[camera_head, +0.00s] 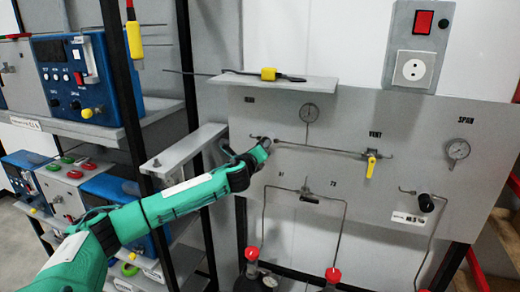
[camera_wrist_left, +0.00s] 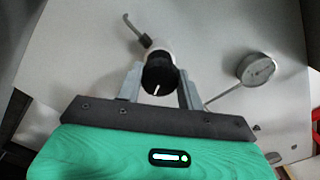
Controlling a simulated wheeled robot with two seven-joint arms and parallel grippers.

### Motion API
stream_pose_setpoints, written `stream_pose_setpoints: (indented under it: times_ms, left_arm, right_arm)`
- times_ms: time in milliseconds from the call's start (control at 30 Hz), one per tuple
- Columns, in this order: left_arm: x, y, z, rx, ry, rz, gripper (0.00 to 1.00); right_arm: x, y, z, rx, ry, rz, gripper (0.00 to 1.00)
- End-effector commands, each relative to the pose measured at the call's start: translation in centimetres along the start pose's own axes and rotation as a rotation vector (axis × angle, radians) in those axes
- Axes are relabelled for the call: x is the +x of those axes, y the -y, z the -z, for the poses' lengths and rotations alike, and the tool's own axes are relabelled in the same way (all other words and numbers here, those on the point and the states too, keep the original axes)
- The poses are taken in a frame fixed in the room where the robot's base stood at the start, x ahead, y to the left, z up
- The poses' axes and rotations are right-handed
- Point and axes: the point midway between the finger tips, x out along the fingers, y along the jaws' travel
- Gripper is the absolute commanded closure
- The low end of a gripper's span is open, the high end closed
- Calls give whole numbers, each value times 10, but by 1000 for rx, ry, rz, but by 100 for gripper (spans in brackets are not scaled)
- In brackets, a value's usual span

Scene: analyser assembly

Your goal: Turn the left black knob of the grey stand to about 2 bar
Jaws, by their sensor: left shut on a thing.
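The grey stand (camera_head: 350,220) is an upright panel with pipes and gauges. Its left black knob (camera_wrist_left: 158,78) shows in the left wrist view, with a white mark on its face. My left gripper (camera_wrist_left: 160,88) is shut on this knob, one finger on each side. In the head view my left gripper (camera_head: 262,148) reaches the panel's upper left and hides most of the knob. The left gauge (camera_head: 310,112) is above and right of the gripper; it also shows in the left wrist view (camera_wrist_left: 256,69). Its reading is too small to tell. My right gripper is not in view.
A shelf (camera_head: 270,83) with a yellow-handled tool juts out above the gripper. A yellow valve handle (camera_head: 371,166), a right black knob (camera_head: 426,203) and a SPAN gauge (camera_head: 457,150) are to the right. A rack with blue devices (camera_head: 85,75) stands left, near my arm.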

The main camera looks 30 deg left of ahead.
Motion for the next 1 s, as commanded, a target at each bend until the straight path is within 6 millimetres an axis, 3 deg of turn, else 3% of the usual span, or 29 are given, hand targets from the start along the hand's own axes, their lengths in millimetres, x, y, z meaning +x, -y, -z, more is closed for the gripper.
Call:
stream_pose_setpoints:
  times_ms: [300, 333, 433, 767, 1000]
  left_arm:
    - [-1, -2, 4, 1, -6, -2, 85]
    - [-1, -2, 4, 1, -6, -2, 61]
    - [0, -1, 4, 1, -6, -2, 41]
    - [-2, -1, 2, 0, -2, -1, 41]
    - [-25, -3, 4, 1, -2, 1, 41]
  right_arm:
    - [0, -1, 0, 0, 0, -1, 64]
    - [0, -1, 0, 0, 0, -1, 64]
    - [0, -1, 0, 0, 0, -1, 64]
    - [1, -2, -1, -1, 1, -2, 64]
    - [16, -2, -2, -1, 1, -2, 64]
